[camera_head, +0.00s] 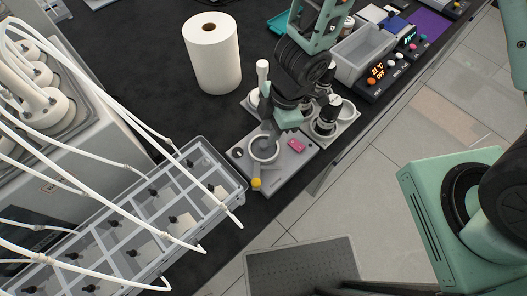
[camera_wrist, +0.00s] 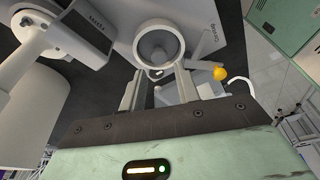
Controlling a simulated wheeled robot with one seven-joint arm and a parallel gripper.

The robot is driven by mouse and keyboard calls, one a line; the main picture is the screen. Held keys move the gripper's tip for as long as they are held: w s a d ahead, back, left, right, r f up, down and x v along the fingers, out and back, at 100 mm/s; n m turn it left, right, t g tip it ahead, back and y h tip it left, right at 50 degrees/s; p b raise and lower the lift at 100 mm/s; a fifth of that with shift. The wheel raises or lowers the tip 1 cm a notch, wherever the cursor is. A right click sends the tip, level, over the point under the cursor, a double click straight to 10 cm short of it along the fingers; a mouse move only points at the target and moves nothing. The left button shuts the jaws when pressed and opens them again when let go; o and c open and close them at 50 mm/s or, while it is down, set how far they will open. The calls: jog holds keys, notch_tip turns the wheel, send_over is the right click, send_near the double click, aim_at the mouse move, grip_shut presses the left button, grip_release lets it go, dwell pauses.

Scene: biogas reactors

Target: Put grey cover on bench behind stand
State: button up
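A grey stand (camera_head: 278,172) with a light round cup or ring (camera_head: 264,150), a yellow knob (camera_head: 256,183) and a pink piece (camera_head: 296,145) sits near the bench's right edge. In the wrist view the ring (camera_wrist: 160,28) is just beyond my fingertips, with a grey round part inside it; I cannot tell for sure whether this is the grey cover. My gripper (camera_wrist: 158,75) points down over the stand, its two fingers apart with nothing clearly between them. In the head view my gripper (camera_head: 270,131) is over the ring and partly hides it.
The black bench (camera_head: 140,60) has free room left of the stand, below the paper roll (camera_head: 212,55). A divided clear bin (camera_head: 215,165) stands close at left, with white tubes (camera_head: 150,125) above it. Holders with dark-topped items (camera_head: 327,118) and a grey bin (camera_head: 360,52) stand behind right.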

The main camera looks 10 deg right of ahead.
aim_at(265, 142)
jog(key=shift+b+x, duration=1.95)
jog(key=shift+x, duration=0.85)
jog(key=shift+d, duration=0.15)
grip_shut()
